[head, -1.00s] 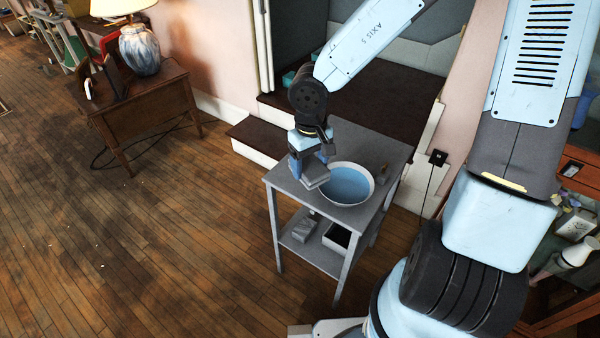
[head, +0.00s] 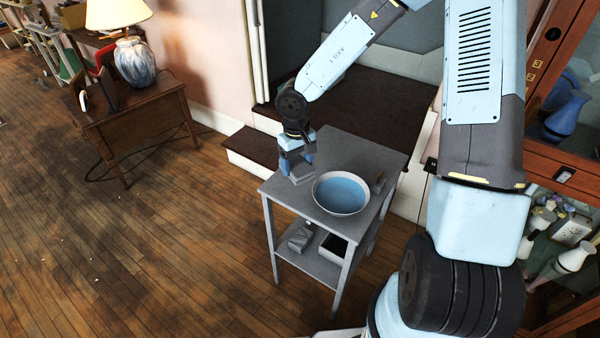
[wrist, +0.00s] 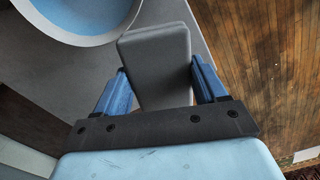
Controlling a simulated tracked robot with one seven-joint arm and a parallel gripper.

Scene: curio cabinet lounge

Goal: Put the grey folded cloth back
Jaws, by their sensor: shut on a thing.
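The grey folded cloth (wrist: 155,62) is between the blue fingers of my gripper (wrist: 162,85) in the wrist view. In the head view my gripper (head: 297,170) is shut on the cloth (head: 302,175), at the left part of the small grey table's top (head: 365,150). The cloth is beside the white bowl with blue inside (head: 341,193), to its left. It is low over the tabletop; I cannot tell whether it touches it. My gripper partly hides the cloth in the head view.
A grey item (head: 301,238) and a dark open box (head: 333,246) are on the lower shelf. A small brownish item (head: 378,182) is right of the bowl. A dark step (head: 250,147) is behind, and a glass cabinet (head: 565,165) is at right. Floor at left is open.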

